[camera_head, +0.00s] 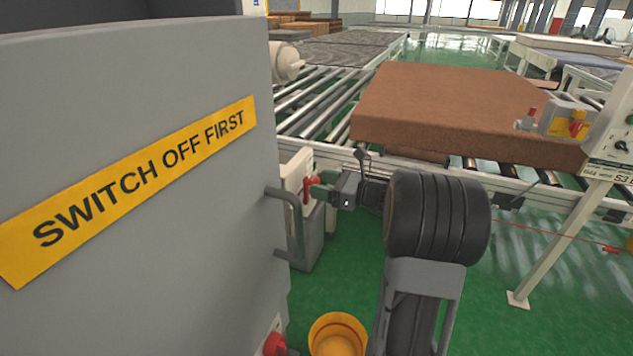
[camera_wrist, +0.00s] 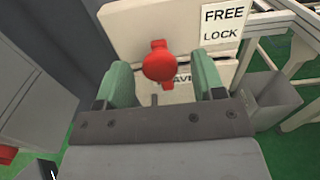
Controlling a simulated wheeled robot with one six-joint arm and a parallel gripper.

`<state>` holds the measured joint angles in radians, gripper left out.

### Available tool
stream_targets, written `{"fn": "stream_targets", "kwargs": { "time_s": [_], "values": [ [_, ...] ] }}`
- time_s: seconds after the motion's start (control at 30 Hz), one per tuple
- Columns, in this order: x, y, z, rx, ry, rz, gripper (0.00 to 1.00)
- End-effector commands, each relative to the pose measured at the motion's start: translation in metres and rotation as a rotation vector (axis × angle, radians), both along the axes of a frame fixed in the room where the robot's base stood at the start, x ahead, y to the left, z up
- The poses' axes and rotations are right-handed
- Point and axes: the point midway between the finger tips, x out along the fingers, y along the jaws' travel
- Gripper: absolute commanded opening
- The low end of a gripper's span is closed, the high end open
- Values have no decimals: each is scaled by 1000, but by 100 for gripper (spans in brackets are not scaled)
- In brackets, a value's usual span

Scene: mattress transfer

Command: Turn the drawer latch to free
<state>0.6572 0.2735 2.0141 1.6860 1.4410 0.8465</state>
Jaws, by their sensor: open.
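The red drawer latch (camera_wrist: 158,64) is a round knob with a short tab pointing up, on a cream panel (camera_wrist: 135,22). A white label (camera_wrist: 222,24) reading FREE above LOCK is to its upper right. My gripper (camera_wrist: 160,70) is open, with one green finger on each side of the knob. I cannot tell whether either finger touches it. Lettering below the knob is partly hidden. In the head view the red latch (camera_head: 311,187) shows beside the grey cabinet, with my gripper (camera_head: 321,190) right at it from the right.
A large grey cabinet (camera_head: 130,90) marked SWITCH OFF FIRST with a bar handle (camera_head: 292,225) stands close at left. A yellow bucket (camera_head: 337,338) is on the green floor below. A brown mattress (camera_head: 450,100) lies on the roller conveyor behind. A control post (camera_head: 565,240) stands at right.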

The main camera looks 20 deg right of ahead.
Motion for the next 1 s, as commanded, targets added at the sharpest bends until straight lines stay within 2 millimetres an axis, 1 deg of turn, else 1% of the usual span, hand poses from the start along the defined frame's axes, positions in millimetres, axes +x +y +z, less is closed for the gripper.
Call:
{"fn": "stream_targets", "kwargs": {
  "time_s": [0.03, 0.2, 0.57, 0.67, 1.0],
  "values": [
    [4, 5, 0, -1, 1, 4, 62],
    [13, 12, 0, -1, 1, 2, 62],
    [15, 15, 0, -1, 1, 2, 62],
    [15, 15, 0, -1, 1, 2, 55],
    [15, 15, 0, -1, 1, 2, 22]
  ]
}}
